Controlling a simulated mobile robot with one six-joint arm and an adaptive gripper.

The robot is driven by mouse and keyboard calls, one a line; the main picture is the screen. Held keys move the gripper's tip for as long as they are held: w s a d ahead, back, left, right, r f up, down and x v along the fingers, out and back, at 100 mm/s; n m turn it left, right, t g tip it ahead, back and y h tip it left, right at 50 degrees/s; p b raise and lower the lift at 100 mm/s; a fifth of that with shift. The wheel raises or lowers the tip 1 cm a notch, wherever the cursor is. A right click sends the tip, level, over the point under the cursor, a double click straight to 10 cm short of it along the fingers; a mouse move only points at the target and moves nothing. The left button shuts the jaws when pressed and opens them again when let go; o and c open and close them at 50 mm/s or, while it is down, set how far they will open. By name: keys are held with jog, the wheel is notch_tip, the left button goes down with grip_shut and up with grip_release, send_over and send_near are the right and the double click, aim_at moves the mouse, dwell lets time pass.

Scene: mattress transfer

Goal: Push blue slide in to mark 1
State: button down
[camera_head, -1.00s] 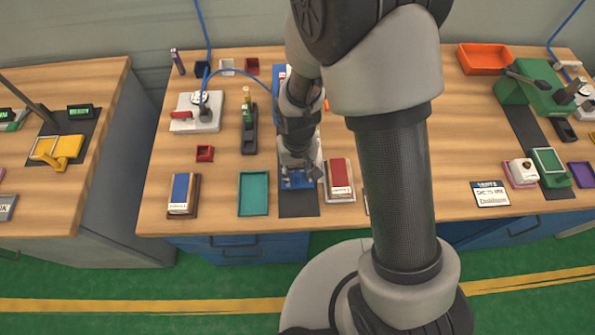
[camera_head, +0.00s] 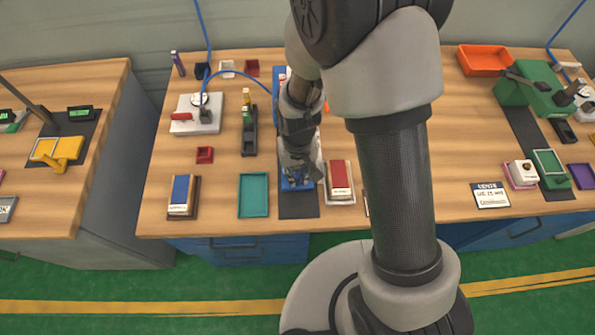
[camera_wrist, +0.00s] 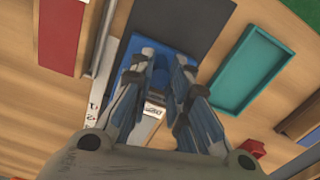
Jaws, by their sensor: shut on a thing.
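The blue slide (camera_head: 287,186) is at the near end of a blue fixture on a dark mat (camera_head: 298,206), in the middle of the workbench. My gripper (camera_head: 299,178) reaches down onto it from above and hides much of it. In the wrist view the blue slide (camera_wrist: 150,40) shows as a flat plate with a raised blue part between my fingers. My gripper (camera_wrist: 160,68) is shut on that raised part.
A red-topped block (camera_head: 340,178) stands close on the right of the slide. A teal tray (camera_head: 254,211) lies to the left, with a blue-topped block (camera_head: 180,192) farther left. My arm hides the bench right of the red-topped block.

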jog(key=shift+w, duration=0.15)
jog(key=shift+w, duration=1.85)
